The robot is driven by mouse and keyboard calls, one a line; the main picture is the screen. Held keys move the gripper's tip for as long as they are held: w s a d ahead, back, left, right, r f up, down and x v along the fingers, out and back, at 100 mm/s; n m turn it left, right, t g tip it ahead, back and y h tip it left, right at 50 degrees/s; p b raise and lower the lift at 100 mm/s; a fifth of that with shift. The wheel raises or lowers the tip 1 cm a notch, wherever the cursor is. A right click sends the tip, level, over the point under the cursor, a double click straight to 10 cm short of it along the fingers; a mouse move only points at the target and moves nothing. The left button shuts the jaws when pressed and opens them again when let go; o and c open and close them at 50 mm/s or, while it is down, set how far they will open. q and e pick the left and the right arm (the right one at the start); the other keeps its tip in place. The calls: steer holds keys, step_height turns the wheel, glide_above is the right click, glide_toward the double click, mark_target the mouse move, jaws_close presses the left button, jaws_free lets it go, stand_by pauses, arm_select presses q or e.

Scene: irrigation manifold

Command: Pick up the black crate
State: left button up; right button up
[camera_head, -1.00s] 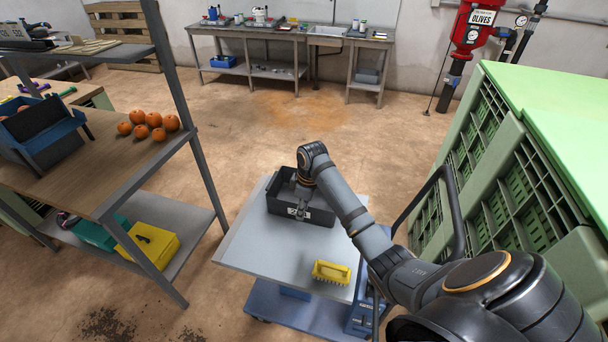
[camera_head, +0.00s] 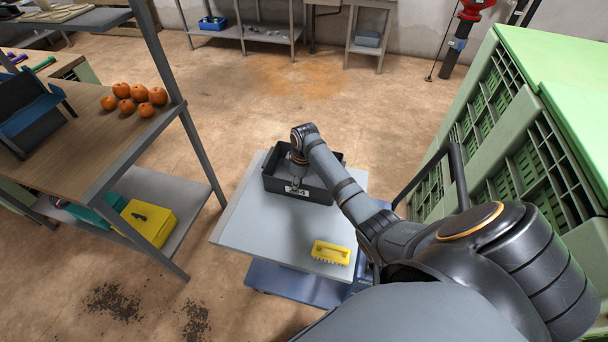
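The black crate (camera_head: 318,194) sits on the grey top of a small blue cart (camera_head: 252,233), near its far edge. It is an open box with a small white label on its near wall. My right arm reaches in from the right, and my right gripper (camera_head: 296,188) points down at the crate's near wall, by the label. The fingers are small and overlap the wall, so I cannot tell whether they are closed on it. My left gripper is not in view.
A yellow brush (camera_head: 331,252) lies on the cart near its front edge. A shelf rack with oranges (camera_head: 134,98) and a yellow case (camera_head: 148,222) stands at left. Green bins (camera_head: 520,150) stand close at right. Open floor lies beyond the cart.

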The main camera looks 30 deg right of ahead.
steer(key=f, duration=0.3)
steer(key=shift+w+a, duration=0.15)
steer(key=shift+a, duration=0.1)
steer(key=shift+f, duration=0.45)
steer(key=c, duration=0.3)
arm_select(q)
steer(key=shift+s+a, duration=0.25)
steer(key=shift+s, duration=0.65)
arm_select(e)
jaws_close()
steer(key=shift+r, duration=0.1)
